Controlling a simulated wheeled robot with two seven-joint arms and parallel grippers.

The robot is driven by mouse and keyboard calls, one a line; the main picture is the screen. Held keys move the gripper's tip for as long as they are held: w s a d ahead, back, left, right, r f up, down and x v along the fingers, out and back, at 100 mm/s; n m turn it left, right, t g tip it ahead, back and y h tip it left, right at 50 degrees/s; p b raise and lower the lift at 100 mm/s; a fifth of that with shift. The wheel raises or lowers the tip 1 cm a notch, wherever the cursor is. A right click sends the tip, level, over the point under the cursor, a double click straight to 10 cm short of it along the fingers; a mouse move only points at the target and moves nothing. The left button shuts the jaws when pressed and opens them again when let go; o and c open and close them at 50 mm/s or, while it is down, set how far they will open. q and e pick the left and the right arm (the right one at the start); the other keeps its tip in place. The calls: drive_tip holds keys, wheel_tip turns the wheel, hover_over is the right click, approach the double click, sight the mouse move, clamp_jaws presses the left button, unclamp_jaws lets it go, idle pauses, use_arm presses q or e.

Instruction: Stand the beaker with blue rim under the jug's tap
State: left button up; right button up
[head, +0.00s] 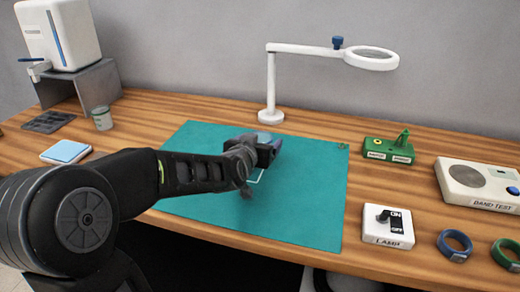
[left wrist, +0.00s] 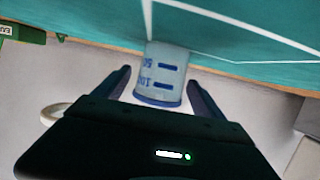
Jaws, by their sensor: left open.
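The beaker with blue rim (left wrist: 162,75) stands on the green mat (head: 200,205), between the spread fingers of my left gripper (left wrist: 163,92). It has blue scale marks and appears inverted in the left wrist view. In the head view only a pale part of it (head: 264,136) shows behind my left gripper (head: 264,150), which is open. I cannot tell whether a finger touches it. The white jug (head: 70,35) stands on a grey stand (head: 98,85) at the back left, with its tap (head: 38,68) at the jug's left. My right gripper is out of view.
Another small beaker (head: 102,119) stands in front of the stand. A dark tray (head: 48,122) and a pale blue pad (head: 66,152) lie nearby. A magnifier lamp (head: 271,85) rises behind the mat. A green block (head: 388,151), lamp switch (head: 388,226) and band tester (head: 480,185) are at right.

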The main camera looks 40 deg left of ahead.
use_arm(q)
drive_tip(key=shift+c, duration=0.2)
drive_tip(key=c, duration=1.5)
wheel_tip(320, 180, up, 10)
drive_tip(key=p, duration=0.3)
drive_tip(key=shift+p, duration=0.4)
